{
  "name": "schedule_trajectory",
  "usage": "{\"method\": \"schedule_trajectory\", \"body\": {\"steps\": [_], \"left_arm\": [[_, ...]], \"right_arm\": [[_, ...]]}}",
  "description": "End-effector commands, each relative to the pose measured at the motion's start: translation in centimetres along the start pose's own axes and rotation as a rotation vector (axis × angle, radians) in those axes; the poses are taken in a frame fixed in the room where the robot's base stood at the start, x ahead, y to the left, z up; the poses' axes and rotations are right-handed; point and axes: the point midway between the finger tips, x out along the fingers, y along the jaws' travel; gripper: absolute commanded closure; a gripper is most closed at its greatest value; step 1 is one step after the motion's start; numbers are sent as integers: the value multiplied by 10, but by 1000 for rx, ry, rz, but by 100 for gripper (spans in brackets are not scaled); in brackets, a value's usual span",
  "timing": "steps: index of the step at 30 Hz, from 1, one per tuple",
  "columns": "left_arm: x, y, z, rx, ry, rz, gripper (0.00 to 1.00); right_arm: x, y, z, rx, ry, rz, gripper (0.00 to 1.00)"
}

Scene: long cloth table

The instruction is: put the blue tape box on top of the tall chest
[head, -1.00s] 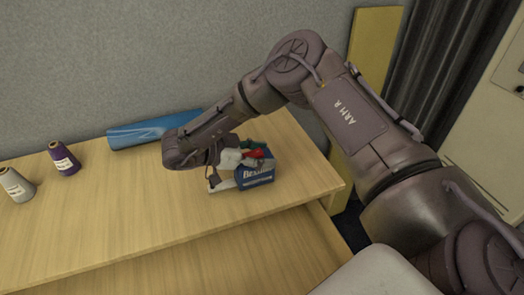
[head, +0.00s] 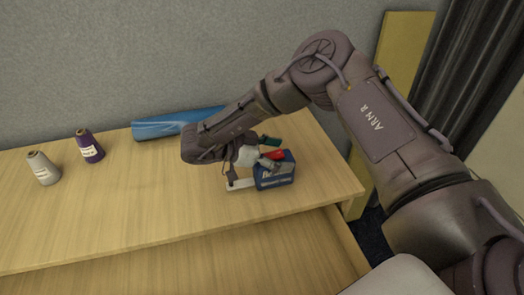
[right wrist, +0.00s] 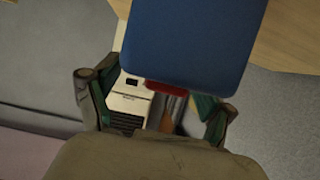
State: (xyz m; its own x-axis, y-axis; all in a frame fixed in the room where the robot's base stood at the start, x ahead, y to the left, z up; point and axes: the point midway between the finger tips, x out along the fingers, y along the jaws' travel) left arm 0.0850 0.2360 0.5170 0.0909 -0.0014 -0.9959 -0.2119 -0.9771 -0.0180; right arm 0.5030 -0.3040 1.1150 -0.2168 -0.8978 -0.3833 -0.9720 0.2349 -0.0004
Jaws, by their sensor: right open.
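The blue tape box (head: 274,175), with white lettering and red at its top, stands on the light wooden top (head: 130,215), near its right end. This wooden top may be that of the tall chest; I cannot tell for sure. My right gripper (head: 250,160) is open, reaching down from above at the box's left side. In the right wrist view a large plain blue face of the box (right wrist: 190,40) lies beyond the open green-padded fingers (right wrist: 157,107). A red piece shows between the fingers. Whether the fingers touch the box is unclear. My left gripper is out of view.
A white device (right wrist: 127,100) lies close beside the box, between the fingers in the wrist view. A blue roll (head: 170,125) lies behind my right forearm. A purple spool (head: 89,146) and a grey spool (head: 43,168) stand at the left. The front middle is clear.

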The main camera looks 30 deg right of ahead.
Motion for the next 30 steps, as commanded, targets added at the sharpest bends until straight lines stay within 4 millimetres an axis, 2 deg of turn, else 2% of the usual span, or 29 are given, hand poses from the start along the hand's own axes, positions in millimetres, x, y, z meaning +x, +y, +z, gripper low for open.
{"method": "schedule_trajectory", "body": {"steps": [9,15,21,30], "left_arm": [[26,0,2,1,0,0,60],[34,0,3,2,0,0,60],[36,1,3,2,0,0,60],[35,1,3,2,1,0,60]], "right_arm": [[-67,-1,4,4,2,-8,17],[-100,0,2,3,1,-3,17],[-112,0,1,0,0,-1,17],[-112,0,1,-1,0,0,17]]}}
